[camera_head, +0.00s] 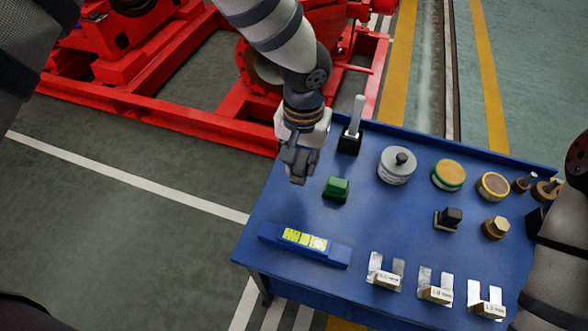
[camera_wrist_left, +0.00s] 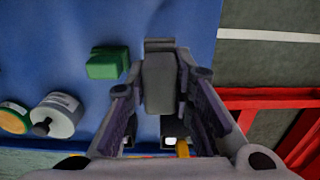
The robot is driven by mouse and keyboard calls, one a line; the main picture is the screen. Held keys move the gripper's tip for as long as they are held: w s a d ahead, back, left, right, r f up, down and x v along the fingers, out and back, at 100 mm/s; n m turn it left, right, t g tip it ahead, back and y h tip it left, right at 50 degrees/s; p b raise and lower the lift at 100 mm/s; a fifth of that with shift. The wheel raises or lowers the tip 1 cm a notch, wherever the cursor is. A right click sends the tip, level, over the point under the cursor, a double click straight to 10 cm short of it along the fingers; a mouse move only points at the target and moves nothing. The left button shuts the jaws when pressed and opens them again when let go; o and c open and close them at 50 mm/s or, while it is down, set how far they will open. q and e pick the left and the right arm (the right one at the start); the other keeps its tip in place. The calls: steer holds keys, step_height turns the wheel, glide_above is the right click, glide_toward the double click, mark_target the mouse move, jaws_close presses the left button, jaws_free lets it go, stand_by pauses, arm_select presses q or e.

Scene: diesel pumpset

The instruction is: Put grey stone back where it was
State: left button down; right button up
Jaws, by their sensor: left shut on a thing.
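My left gripper (camera_head: 299,160) is over the left part of the blue table, left of a green block (camera_head: 337,188). It is shut on a grey block, the grey stone (camera_wrist_left: 160,85), which stands out between the fingers (camera_wrist_left: 166,103) in the left wrist view. In the head view the stone is hard to tell apart from the grey fingers. It looks held above the blue top; the exact gap cannot be told. The green block also shows beside the stone in the left wrist view (camera_wrist_left: 108,63). My right gripper cannot be made out in either view.
The blue table (camera_head: 300,215) holds a black holder with a pale upright bar (camera_head: 350,138), a grey knobbed cylinder (camera_head: 397,165), round tins (camera_head: 449,175), a blue bar with yellow labels (camera_head: 304,243) and labelled metal pieces (camera_head: 385,271). Red machine frames (camera_head: 180,125) stand behind.

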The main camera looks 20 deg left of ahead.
arm_select(q)
steer(key=f, duration=0.1)
steer(key=w+a+f, duration=0.2)
steer(key=f, duration=0.1)
steer(key=shift+a+f+b, duration=0.1)
steer(key=shift+b, duration=0.2)
steer(key=shift+w+a+f, duration=0.15)
steer(key=shift+f, duration=0.75)
steer(key=shift+w+a+f, duration=0.1)
steer(key=shift+a+f, duration=0.05)
steer(key=shift+f, duration=0.75)
arm_select(e)
steer(key=shift+s+f+g, duration=0.3)
steer(key=shift+s+f, duration=0.55)
steer(key=shift+f, duration=0.05)
arm_select(q)
steer(key=shift+f+b, duration=0.2)
steer(key=shift+b, duration=0.1)
steer(key=c, duration=1.4)
jaws_free()
step_height(320, 180, up, 12)
steer(key=shift+r+p, duration=0.2)
steer(key=shift+p, duration=0.6)
arm_select(e)
steer(key=shift+w+r, duration=0.85)
steer(key=shift+r, duration=0.05)
